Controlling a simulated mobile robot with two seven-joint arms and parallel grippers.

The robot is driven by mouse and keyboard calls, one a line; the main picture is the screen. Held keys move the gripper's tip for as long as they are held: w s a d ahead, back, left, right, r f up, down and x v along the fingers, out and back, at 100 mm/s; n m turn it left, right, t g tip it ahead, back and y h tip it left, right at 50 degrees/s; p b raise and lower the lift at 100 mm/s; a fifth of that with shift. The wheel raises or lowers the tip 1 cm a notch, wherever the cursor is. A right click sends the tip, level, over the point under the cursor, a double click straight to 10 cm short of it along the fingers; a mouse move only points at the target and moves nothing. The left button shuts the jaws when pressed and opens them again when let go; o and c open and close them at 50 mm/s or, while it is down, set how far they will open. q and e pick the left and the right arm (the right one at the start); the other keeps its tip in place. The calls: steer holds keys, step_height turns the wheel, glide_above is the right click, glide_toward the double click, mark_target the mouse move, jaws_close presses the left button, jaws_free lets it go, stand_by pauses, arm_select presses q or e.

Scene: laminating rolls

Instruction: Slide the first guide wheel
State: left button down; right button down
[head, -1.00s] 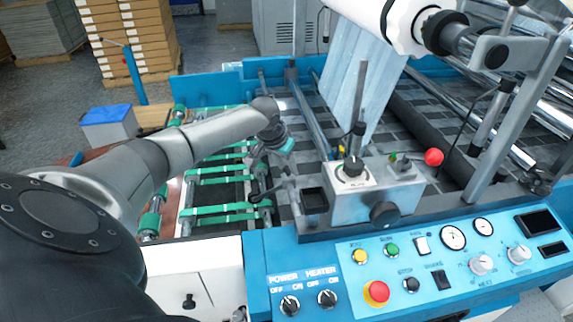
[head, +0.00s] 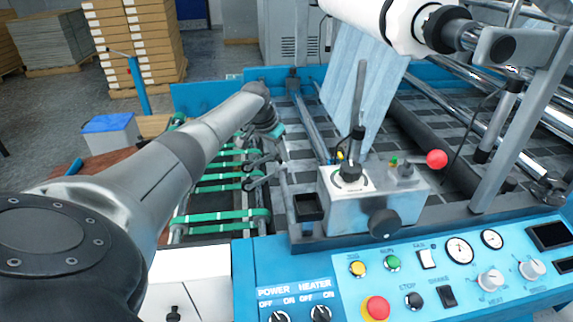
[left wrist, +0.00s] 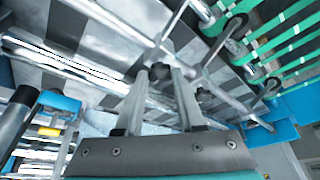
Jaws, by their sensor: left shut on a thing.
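My left gripper (head: 280,147) reaches over the machine bed beside the green belts, its fingers pointing down. In the left wrist view its two fingers (left wrist: 160,78) are closed around a small dark knob (left wrist: 160,70) on a thin metal bar. Two guide wheels (left wrist: 237,26) (left wrist: 270,87), dark rims on slim metal arms, stand to the right of the fingers near the green belts. In the head view the wheel arms (head: 262,178) are small and lie just below the gripper. The exact grip on the knob is partly hidden by the fingertips. My right gripper is not in view.
A grey control box (head: 372,200) with a red-ball lever stands right of the gripper. The blue control panel (head: 440,275) fills the front right. Green belts (head: 218,214) run below my arm. A white film roll (head: 375,22) hangs above the bed.

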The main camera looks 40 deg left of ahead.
arm_select(q)
steer(key=shift+w+a, duration=0.2)
steer(key=shift+a, duration=0.05)
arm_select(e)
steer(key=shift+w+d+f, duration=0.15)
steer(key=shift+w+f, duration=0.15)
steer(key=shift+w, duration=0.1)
arm_select(q)
steer(key=c, duration=0.5)
jaws_free()
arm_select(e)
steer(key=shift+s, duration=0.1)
arm_select(q)
steer(key=shift+s+r, duration=0.2)
steer(key=shift+r, duration=0.25)
steer(key=p+v, duration=0.2)
steer(key=v, duration=1.2)
steer(key=shift+s+r, duration=0.1)
steer(key=shift+s, duration=0.05)
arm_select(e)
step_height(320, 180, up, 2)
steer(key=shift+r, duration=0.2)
